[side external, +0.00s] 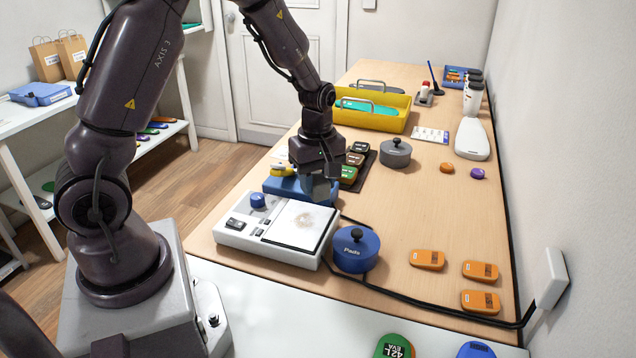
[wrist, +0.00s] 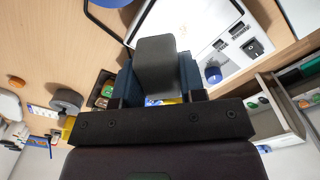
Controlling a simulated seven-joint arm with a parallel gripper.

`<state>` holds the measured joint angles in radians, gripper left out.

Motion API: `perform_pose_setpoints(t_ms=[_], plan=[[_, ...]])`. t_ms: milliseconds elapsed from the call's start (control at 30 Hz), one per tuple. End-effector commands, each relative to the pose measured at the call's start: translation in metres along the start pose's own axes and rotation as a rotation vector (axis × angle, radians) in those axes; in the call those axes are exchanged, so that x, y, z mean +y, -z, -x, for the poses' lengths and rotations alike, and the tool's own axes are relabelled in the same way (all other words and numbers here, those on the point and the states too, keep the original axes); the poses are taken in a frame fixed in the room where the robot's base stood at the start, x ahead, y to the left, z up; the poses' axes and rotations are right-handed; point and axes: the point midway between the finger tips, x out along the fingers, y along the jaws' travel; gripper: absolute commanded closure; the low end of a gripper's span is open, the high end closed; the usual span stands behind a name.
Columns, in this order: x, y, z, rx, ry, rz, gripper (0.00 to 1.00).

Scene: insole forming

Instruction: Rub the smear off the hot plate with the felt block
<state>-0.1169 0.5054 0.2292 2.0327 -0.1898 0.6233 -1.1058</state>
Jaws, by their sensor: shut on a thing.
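The hot plate unit (side external: 250,238) is a pale grey box on the wooden table, with a blue knob and a white plate (side external: 293,233) on its right half. A faint brownish smear (side external: 313,217) lies on the plate's far part. In the wrist view the unit (wrist: 215,55) is at upper right, and part of the smear (wrist: 183,6) shows at the top edge. My gripper (side external: 318,178) is above the far right side of the plate, shut on the grey felt block (side external: 321,189). The block (wrist: 155,65) also shows between the fingers in the wrist view. It appears clear of the plate.
A blue stand (side external: 275,187) with a yellow item is just behind the unit. A blue lidded pot (side external: 356,255) stands close at its right, with a black cable nearby. A grey pot (side external: 396,154), dark rack (side external: 367,160) and yellow tray (side external: 395,122) are farther back. Orange pieces (side external: 427,260) lie right.

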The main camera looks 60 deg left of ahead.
Motion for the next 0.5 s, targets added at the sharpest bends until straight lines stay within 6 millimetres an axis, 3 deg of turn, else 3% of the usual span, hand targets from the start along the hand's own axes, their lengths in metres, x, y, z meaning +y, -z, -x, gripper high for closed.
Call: perform_pose_setpoints(t_ms=[500], plan=[[-0.001, 0.0, -0.042, -0.001, 0.003, 0.001, 0.81]])
